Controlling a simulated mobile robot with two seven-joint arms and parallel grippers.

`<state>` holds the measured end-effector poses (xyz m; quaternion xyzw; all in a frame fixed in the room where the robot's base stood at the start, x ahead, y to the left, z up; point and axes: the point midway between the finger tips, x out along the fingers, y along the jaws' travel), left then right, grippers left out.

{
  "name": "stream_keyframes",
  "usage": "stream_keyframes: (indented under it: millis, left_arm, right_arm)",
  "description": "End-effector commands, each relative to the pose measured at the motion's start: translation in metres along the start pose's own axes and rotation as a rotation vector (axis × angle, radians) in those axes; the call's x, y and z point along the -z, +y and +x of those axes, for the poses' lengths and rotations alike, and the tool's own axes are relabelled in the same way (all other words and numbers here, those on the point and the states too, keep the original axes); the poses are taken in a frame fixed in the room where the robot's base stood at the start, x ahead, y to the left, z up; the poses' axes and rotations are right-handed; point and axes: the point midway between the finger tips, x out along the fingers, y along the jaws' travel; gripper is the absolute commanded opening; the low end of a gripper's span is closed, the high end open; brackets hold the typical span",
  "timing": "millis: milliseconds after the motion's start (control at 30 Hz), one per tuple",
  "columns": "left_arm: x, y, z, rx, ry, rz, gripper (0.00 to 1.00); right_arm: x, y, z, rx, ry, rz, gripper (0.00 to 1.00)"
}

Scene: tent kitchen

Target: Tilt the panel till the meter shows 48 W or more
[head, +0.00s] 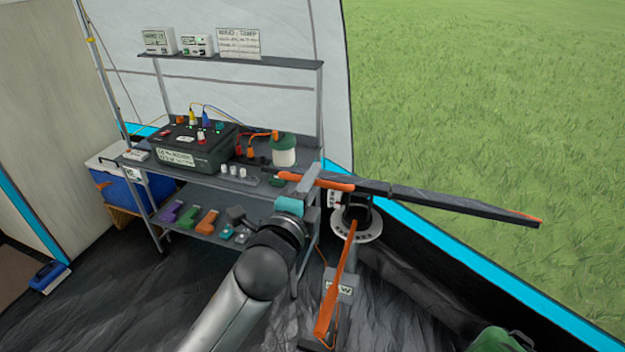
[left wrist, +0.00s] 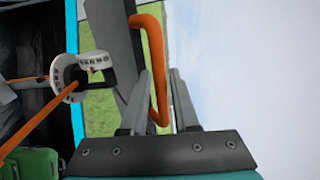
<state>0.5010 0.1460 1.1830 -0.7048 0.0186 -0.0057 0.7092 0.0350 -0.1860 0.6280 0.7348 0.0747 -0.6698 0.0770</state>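The dark panel (head: 450,200) shows almost edge-on in the head view, sloping slightly down to the right above a stand. Its orange handle (head: 325,181) is at its left end, and the handle also shows in the left wrist view (left wrist: 155,55). My left gripper (head: 304,180) is at the handle. In the left wrist view its two fingers (left wrist: 160,90) straddle the handle bar with a narrow gap and appear shut on it. My right gripper is out of view.
A white ring scale (head: 357,228) and an orange bar (head: 335,285) are below the panel. A shelf unit (head: 250,192) on the left holds a power box (head: 190,150) and a lantern (head: 284,155). Grass is beyond the tent opening.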

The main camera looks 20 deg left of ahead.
Motion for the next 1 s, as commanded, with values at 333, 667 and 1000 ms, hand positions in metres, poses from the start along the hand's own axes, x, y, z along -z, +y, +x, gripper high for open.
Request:
stream_keyframes:
  millis: [333,667,1000]
  left_arm:
    - [0.0,0.0,-0.0004,0.0,0.0,-0.001,0.0]
    - [0.0,0.0001,-0.0005,0.0,0.0,0.0,0.0]
    - [-0.0001,0.0002,-0.0005,-0.001,0.0,0.0,0.0]
  right_arm:
    - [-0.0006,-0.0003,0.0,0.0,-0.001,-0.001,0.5]
    - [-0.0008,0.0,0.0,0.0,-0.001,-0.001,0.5]
    - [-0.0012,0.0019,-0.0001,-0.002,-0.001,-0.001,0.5]
